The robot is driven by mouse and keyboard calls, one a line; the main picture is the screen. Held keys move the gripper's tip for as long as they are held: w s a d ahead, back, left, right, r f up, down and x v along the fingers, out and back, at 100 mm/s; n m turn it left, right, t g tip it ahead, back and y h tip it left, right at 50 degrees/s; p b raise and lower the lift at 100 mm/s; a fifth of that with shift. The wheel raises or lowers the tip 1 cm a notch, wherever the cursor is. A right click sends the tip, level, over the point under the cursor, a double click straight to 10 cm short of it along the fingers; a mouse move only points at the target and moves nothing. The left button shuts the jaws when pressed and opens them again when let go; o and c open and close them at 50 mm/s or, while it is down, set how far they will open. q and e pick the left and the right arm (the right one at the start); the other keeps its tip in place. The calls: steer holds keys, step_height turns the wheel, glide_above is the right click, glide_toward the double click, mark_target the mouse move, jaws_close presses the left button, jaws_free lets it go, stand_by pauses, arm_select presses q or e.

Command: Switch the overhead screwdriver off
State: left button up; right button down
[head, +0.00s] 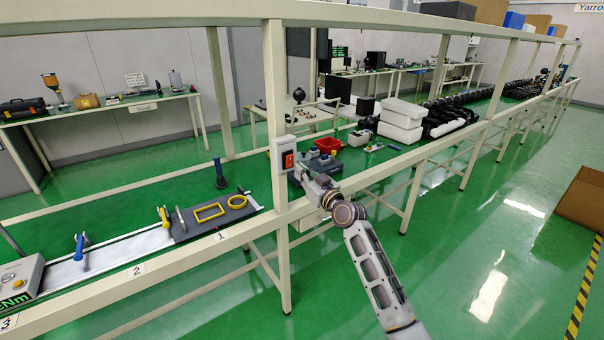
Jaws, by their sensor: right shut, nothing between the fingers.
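A pale switch box (283,153) with a red switch (288,160) is mounted on the bench's upright post. My right gripper (302,173) is shut and empty, just right of and slightly below the red switch. Whether its fingertips touch the box is too small to tell. A dark blue upright tool (219,173), possibly the overhead screwdriver, is left of the post above the green surface. Whether it hangs or stands is unclear. My left gripper is out of view.
The post (277,110) and bench front rail (340,190) are close to my right arm. A grey board with yellow frames (210,212) lies left. A red bin (328,145) and white boxes (402,117) are behind and right. The green floor at right is open.

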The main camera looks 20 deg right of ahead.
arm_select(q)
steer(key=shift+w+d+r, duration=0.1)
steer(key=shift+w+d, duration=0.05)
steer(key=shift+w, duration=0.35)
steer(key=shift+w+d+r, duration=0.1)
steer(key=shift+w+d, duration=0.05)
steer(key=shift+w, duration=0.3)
arm_select(e)
steer(key=v, duration=1)
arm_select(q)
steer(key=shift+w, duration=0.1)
arm_select(e)
steer(key=shift+s, duration=0.1)
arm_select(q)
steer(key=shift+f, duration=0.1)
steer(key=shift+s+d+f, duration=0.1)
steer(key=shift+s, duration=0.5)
arm_select(e)
steer(key=shift+f, duration=0.1)
